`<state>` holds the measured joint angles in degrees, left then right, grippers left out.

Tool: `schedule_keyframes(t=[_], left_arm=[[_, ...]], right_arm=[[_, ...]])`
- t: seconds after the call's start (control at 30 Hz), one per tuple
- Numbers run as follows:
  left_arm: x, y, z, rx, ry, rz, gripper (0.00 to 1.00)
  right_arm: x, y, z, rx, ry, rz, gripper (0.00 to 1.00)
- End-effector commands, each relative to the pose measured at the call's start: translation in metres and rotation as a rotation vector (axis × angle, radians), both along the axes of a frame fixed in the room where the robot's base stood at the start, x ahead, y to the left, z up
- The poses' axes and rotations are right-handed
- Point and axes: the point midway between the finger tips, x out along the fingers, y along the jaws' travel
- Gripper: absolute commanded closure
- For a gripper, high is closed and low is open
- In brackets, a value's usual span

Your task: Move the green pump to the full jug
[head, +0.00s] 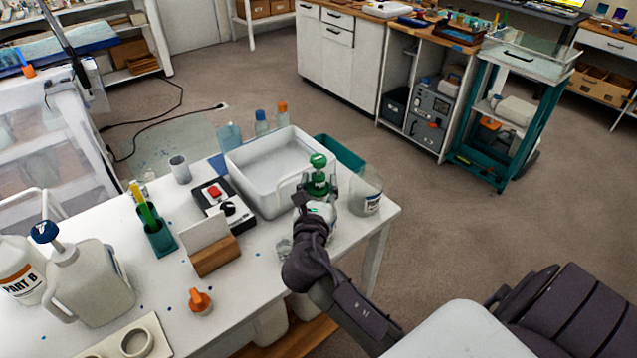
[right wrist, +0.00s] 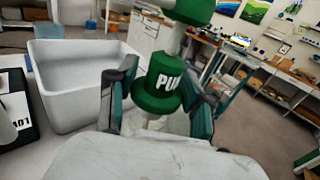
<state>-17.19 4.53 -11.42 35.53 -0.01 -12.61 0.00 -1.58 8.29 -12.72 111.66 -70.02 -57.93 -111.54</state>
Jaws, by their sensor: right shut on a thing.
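The green pump (head: 318,180) stands near the right end of the white table. It also shows close up in the right wrist view (right wrist: 158,85). My right gripper (head: 318,195) is shut on its green collar, one finger on each side. The pump is upright; pale material shows just under it, and I cannot tell whether it sits on a jug. A translucent jug with a label (head: 367,196) stands just right of the gripper. A whitish jug with a blue pump (head: 92,285) stands at the left front. My left gripper is not in view.
A white tub (head: 245,163) lies behind and left of the gripper, with a green bin (head: 342,153) beyond. A black device with a red button (head: 214,192), a wooden card holder (head: 215,257) and an orange cap (head: 200,301) are on the table.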

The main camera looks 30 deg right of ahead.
Motion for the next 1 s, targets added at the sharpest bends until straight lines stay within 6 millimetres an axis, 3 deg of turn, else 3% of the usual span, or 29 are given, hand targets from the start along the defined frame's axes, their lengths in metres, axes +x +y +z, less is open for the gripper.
schedule_keyframes(t=[1.0], left_arm=[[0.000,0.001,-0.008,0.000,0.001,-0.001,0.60]], right_arm=[[0.000,0.000,-0.017,-0.001,-0.001,0.001,0.89]])
